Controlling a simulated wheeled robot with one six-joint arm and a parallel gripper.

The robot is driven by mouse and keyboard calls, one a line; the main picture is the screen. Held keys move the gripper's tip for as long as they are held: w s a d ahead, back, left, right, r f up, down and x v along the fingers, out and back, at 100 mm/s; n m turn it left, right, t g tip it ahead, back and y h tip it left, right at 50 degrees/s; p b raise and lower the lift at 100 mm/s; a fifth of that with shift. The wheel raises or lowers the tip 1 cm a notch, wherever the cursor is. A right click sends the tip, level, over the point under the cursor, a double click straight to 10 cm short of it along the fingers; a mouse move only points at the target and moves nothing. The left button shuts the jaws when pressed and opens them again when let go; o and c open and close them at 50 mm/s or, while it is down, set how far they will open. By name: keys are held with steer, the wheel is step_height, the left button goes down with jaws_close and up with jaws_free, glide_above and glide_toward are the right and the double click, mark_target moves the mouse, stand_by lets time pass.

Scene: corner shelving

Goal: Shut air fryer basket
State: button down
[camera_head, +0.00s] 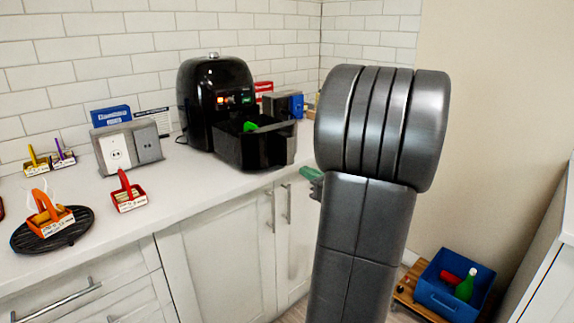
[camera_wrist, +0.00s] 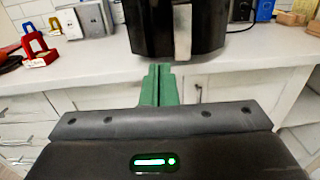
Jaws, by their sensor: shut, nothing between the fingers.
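The black air fryer (camera_head: 216,97) stands on the white counter against the tiled wall. Its basket (camera_head: 255,146) is pulled out toward the counter's front edge, with something green inside it. In the wrist view the basket (camera_wrist: 150,32) shows at the top, with its light grey handle (camera_wrist: 182,32) facing me. My gripper (camera_wrist: 160,70) is shut and empty, its green fingers together, lower in the picture than the basket and apart from it. In the head view my arm hides most of the gripper; only a bit of green (camera_head: 311,175) shows left of the arm.
A blue block (camera_head: 289,104) stands behind the basket on the right. Cabinet doors (camera_head: 222,245) are below. A blue crate (camera_head: 453,290) sits low at right.

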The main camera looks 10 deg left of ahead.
mark_target(269, 153)
steer(key=x, duration=1.4)
steer(key=shift+s, duration=0.15)
steer(key=shift+r, duration=0.1)
steer(key=shift+a, duration=0.1)
